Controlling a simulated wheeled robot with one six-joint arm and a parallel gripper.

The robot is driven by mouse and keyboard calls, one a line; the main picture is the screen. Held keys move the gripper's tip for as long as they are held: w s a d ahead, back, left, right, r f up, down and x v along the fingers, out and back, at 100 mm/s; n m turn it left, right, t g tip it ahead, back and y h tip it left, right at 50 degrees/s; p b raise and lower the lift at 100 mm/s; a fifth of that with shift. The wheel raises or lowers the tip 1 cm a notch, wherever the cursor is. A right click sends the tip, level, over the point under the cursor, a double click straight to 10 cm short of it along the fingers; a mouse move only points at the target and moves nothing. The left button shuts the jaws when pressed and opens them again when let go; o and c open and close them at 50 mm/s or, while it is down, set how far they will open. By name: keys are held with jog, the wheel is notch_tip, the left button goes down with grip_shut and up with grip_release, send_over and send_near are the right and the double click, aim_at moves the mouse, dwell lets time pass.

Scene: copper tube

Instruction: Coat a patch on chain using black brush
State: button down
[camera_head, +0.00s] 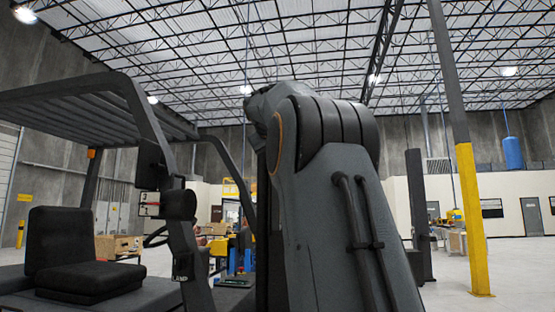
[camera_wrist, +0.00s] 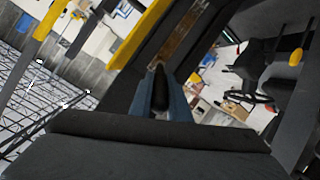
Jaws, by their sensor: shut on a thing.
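In the wrist view, my gripper (camera_wrist: 162,104) shows at the centre with blue-grey fingers on both sides of a dark, narrow object. This object appears to be the black brush (camera_wrist: 159,88), and my gripper is shut on it. Its bristles cannot be made out. A rusty brown strip, apparently the chain (camera_wrist: 182,36), runs between dark and yellow bars just beyond the brush tip. I cannot tell whether the brush touches it. In the head view my arm fills the middle, and the gripper, brush and chain are hidden or not distinguishable.
A forklift with a dark overhead guard (camera_head: 70,95) and a black seat (camera_head: 75,250) stands at the left in the head view. A yellow and grey post (camera_head: 470,215) stands at the right. Workbenches and boxes (camera_head: 118,243) are farther back. Open floor shows at the right.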

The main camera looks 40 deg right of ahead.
jog(key=shift+r, duration=1.3)
jog(key=shift+s, duration=0.1)
notch_tip(320, 180, down, 10)
jog(key=b, duration=1)
jog(key=shift+f, duration=0.4)
notch_tip(320, 180, down, 10)
jog(key=b, duration=0.9)
jog(key=shift+b, duration=0.3)
jog(key=shift+a, duration=0.15)
